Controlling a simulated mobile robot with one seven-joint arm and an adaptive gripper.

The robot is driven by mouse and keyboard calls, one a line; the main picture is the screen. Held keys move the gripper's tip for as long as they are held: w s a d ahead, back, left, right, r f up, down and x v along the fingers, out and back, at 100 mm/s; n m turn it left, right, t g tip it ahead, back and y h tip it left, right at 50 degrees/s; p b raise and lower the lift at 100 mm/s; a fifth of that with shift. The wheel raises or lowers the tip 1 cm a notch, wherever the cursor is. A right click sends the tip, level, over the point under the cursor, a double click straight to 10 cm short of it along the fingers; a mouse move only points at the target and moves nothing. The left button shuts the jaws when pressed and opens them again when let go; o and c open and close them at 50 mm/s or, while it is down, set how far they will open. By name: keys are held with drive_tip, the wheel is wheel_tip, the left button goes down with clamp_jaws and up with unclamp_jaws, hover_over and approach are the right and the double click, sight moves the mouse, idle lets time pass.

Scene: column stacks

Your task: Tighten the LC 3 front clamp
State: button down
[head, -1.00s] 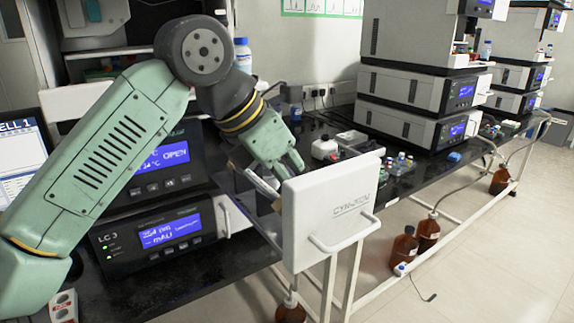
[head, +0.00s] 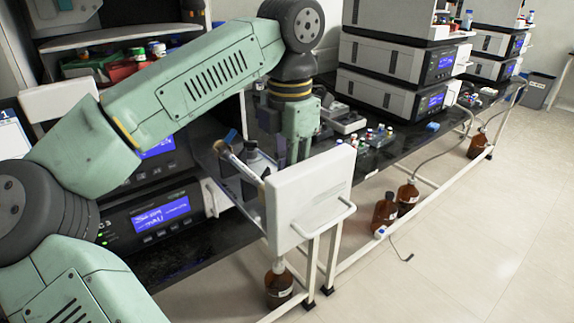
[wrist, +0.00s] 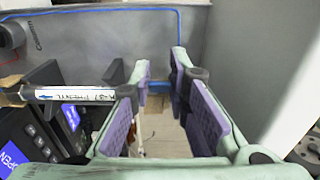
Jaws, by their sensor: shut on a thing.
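The LC 3 unit (head: 150,220) has a blue lit display and stands low in the stack, partly behind my arm. A compartment with a white front panel (head: 310,195) sticks out to its right. A thin labelled column (head: 243,168) lies slanted there; it also shows at left in the wrist view (wrist: 75,94), its right end by my left finger. My gripper (head: 288,158) points down into the compartment, right of the column and behind the panel.
The white panel with its handle (head: 325,228) stands close in front of my gripper. A black bench (head: 180,268) lies below. Small vials (head: 378,132) and further instrument stacks (head: 390,95) stand to the right.

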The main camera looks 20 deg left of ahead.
idle(0.4)
drive_tip(key=c, duration=1.5)
unclamp_jaws()
wheel_tip(320, 180, up, 7)
drive_tip(key=shift+r, duration=0.2)
